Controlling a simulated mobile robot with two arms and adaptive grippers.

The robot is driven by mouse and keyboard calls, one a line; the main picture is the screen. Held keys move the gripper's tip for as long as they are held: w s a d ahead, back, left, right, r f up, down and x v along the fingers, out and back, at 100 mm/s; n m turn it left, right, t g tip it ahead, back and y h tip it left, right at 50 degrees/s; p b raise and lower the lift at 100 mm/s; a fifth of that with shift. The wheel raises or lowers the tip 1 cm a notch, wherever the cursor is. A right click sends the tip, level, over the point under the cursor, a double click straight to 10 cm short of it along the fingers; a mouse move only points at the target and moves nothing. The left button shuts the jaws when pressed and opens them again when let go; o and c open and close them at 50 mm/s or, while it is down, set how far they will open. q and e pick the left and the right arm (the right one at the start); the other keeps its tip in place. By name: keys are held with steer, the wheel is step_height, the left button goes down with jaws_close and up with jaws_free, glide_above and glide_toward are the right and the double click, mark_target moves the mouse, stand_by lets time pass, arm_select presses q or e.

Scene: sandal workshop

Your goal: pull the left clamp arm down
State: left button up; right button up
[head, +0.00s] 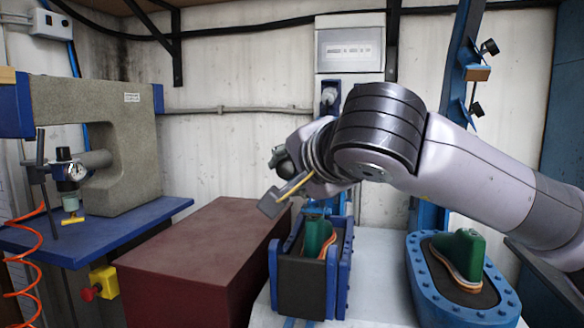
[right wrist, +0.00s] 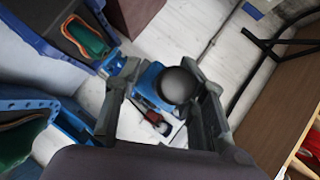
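My right gripper (head: 283,178) reaches in from the right in the head view, above the left green sandal form. In the right wrist view its two fingers (right wrist: 166,76) stand apart, open. In the head view my wrist and gripper hide most of this clamp; a blue post top (head: 329,92) shows behind. My left gripper is not in view.
The left blue-sided holder (head: 274,262) carries a green form with a sandal (head: 318,238). A blue-rimmed base (head: 421,292) with another form stands right. A dark red box (head: 190,255) and a grey press (head: 125,140) stand left. A blue post with black knobs (head: 488,47) rises right.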

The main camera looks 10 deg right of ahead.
steer(key=shift+o, duration=1.3)
steer(key=shift+a+f, duration=0.1)
steer(key=shift+f, duration=0.25)
steer(key=shift+r, duration=0.1)
steer(key=shift+r, duration=0.1)
steer(key=shift+s+r, duration=0.2)
steer(key=shift+s, duration=0.05)
steer(key=v, duration=1.1)
steer(key=shift+s+r, duration=0.1)
steer(key=shift+s, duration=0.05)
